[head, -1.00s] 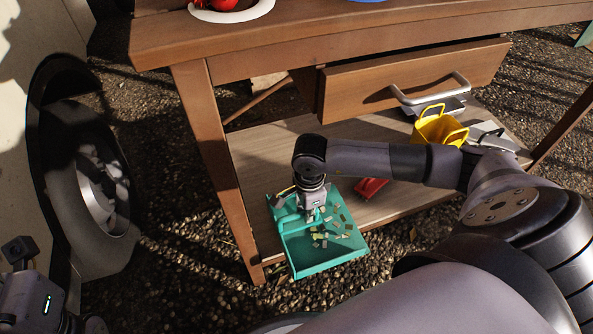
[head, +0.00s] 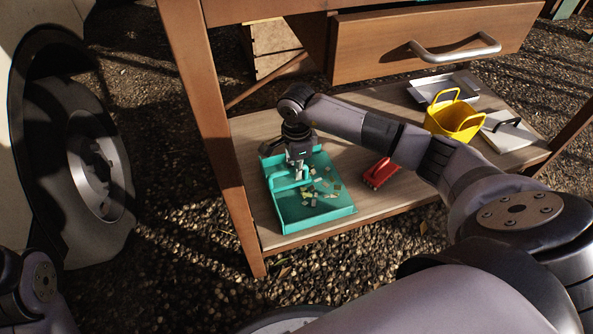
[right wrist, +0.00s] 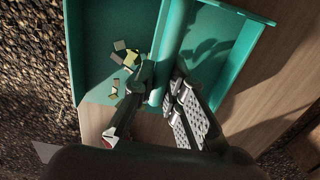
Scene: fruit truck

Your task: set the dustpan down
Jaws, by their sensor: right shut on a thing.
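The teal dustpan (head: 289,211) is at the left end of the table's lower shelf (head: 240,157) in the head view. It looks about level, with several small pale scraps (head: 318,190) in it. I cannot tell for sure whether its base touches the shelf. My right gripper (head: 299,174) comes down from above and is shut on the dustpan's handle bar. In the right wrist view the fingers (right wrist: 163,88) close on either side of the teal bar, and the dustpan (right wrist: 92,60) fills the upper part. My left gripper is not seen; only part of that arm shows at lower left.
A red object (head: 379,173) lies on the shelf right of the dustpan. Farther right are a yellow basket (head: 455,121), a grey tray (head: 425,86) and a white board (head: 510,133). The drawer (head: 385,45) overhangs the shelf. A table leg (head: 215,125) stands at the left.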

